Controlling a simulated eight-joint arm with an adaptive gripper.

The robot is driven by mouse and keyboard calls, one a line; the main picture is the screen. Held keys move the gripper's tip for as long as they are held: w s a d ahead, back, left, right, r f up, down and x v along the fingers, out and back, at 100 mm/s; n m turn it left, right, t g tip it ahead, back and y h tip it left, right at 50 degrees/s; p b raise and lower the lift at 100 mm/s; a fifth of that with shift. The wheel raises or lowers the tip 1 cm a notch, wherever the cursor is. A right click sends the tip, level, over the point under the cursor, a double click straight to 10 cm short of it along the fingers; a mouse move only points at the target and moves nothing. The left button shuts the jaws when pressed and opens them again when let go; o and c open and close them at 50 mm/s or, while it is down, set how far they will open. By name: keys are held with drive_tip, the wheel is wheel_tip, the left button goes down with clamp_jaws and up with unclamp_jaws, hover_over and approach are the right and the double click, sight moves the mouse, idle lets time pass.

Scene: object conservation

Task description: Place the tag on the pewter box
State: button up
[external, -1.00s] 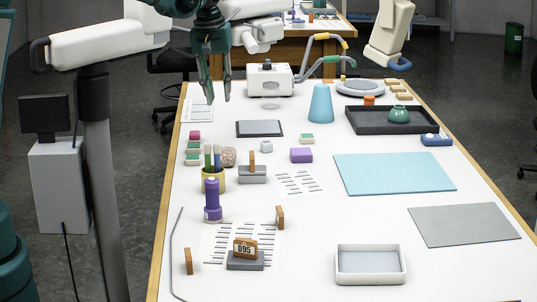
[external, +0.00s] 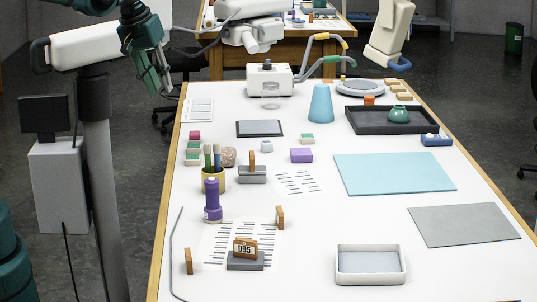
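A wooden tag marked D95 (external: 245,248) stands upright in a dark grey block (external: 246,263) near the front of the table. Another small wooden tag (external: 252,159) stands at a lighter grey box (external: 252,176) farther back. Two more wooden tags stand on the table, one at the front left (external: 188,261) and one right of the lined sheet (external: 280,217). I cannot tell for sure which grey piece is the pewter box. My gripper (external: 159,92) is high at the upper left, beyond the table's left edge and away from all the tags. Its finger gap is unclear; I see nothing held.
A thin bent rod (external: 172,250) lies along the left edge. A white tray (external: 370,278) stands at the front right. Blue (external: 393,174) and grey (external: 464,226) mats lie flat at right.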

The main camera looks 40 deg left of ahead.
drive_tip(key=s+a+f+m+t, duration=0.1)
drive_tip(key=s+f+m, duration=0.1)
drive_tip(key=s, duration=0.8)
drive_tip(key=s+a+f+m+t, duration=0.1)
drive_tip(key=s+f, duration=0.3)
drive_tip(key=s, duration=0.7)
drive_tip(key=shift+a+f+m+t, duration=0.15)
drive_tip(key=shift+a+m+t, duration=0.25)
drive_tip(key=shift+a+t, duration=0.1)
drive_tip(key=shift+f, duration=0.1)
